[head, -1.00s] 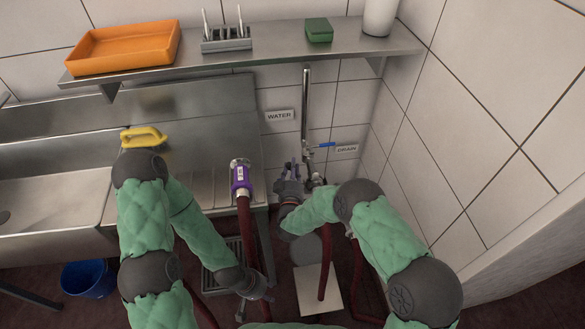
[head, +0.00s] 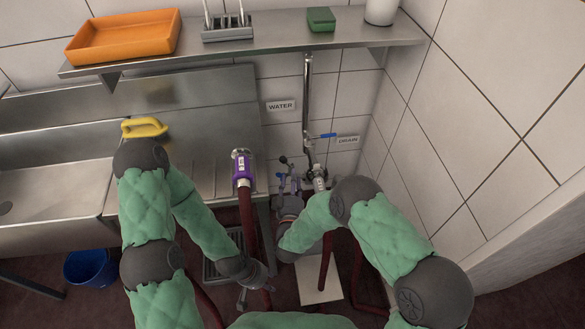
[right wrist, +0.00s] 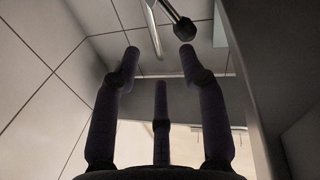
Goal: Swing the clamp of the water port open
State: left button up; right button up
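The WATER sign (head: 281,106) is on the tiled wall. Below it, a small lever with a dark ball end (head: 283,160) stands up at the water port, which my right gripper and arm largely hide. The right wrist view shows a black knob (right wrist: 185,28) on a metal rod, just beyond one fingertip. My right gripper (head: 289,184) is in front of the port. Its three fingers (right wrist: 159,60) are spread and empty in the wrist view. My left gripper (head: 256,292) hangs low beside the sink unit, by a dark red hose; its finger state is unclear.
A purple hose coupling (head: 242,167) stands at the sink's right edge. Right of the port are a vertical pipe (head: 307,95) with a blue lever (head: 326,136), the DRAIN sign (head: 347,140) and a pale hose end (head: 319,177). A shelf (head: 270,65) runs above; the tiled wall closes the right side.

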jog(key=shift+s, duration=1.45)
